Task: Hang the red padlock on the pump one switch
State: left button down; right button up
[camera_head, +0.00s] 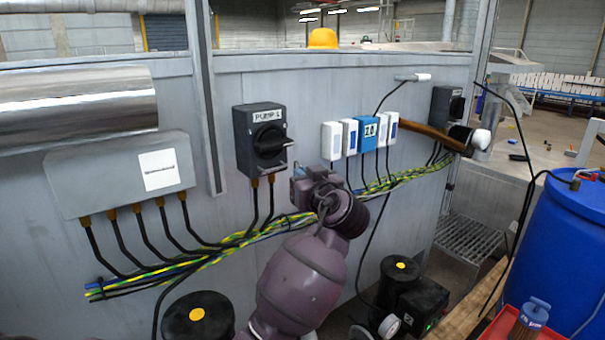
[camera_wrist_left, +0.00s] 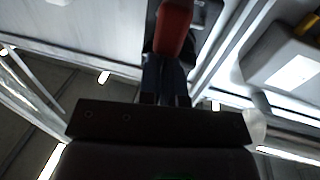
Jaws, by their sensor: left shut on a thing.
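The pump one switch (camera_head: 260,140) is a dark grey box with a black rotary knob and a "PUMP 1" label, on the grey wall panel left of centre in the head view. My left gripper (camera_head: 299,172) is below and right of it, apart from it in the picture, mostly hidden by my own wrist. In the left wrist view the red padlock (camera_wrist_left: 173,32) is between the fingers of my left gripper (camera_wrist_left: 167,72), which are shut on it. The padlock cannot be made out in the head view. A dark shape behind the padlock may be the switch. My right gripper is not in view.
A grey junction box (camera_head: 110,178) with a white label is at left. Small white and blue boxes (camera_head: 367,133) and a second dark switch (camera_head: 446,106) are at right. Cables (camera_head: 200,254) run below. A blue barrel (camera_head: 555,245) and black-topped cylinders stand in front.

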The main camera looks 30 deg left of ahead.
pick_arm(q)
jog(key=shift+b, duration=0.3)
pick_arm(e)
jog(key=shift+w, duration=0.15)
pick_arm(q)
jog(key=shift+w+a, duration=0.1)
jog(key=shift+a, duration=0.15)
jog(key=shift+x, duration=0.95)
jog(key=shift+a, duration=0.65)
jog(key=shift+w+a, duration=0.1)
jog(key=shift+a, duration=0.05)
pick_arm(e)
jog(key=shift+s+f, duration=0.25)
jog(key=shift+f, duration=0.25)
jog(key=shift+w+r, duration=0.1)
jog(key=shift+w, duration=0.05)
pick_arm(q)
jog(key=shift+b, duration=0.3)
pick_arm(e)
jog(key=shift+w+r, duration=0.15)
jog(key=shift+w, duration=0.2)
